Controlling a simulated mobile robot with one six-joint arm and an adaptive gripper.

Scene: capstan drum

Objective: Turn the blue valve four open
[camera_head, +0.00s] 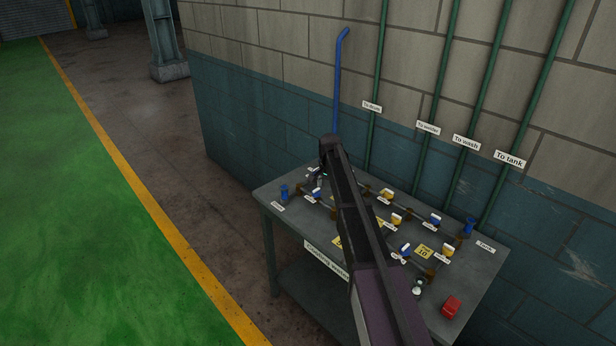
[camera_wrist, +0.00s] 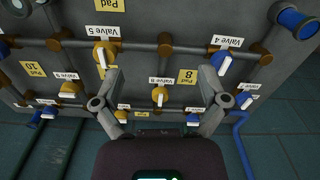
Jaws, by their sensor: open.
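Valve four (camera_wrist: 219,60) is a blue knob with a white bar beside a label reading "Valve 4", right of centre in the upside-down wrist view. Its bar stands at an angle across the brown-jointed pipe. In the head view a small blue valve (camera_head: 317,194) near the left end of the bench looks like the same one; its label is too small to read. My gripper (camera_wrist: 158,72) is open and empty over the panel. Valve four is outside the fingers, beyond the right fingertip and apart from it.
A yellow valve five (camera_wrist: 103,54) lies near the left finger, and another yellow valve (camera_wrist: 160,96) shows between the fingers. Pipes and several other valves crowd the bench (camera_head: 262,196). The wall stands close behind.

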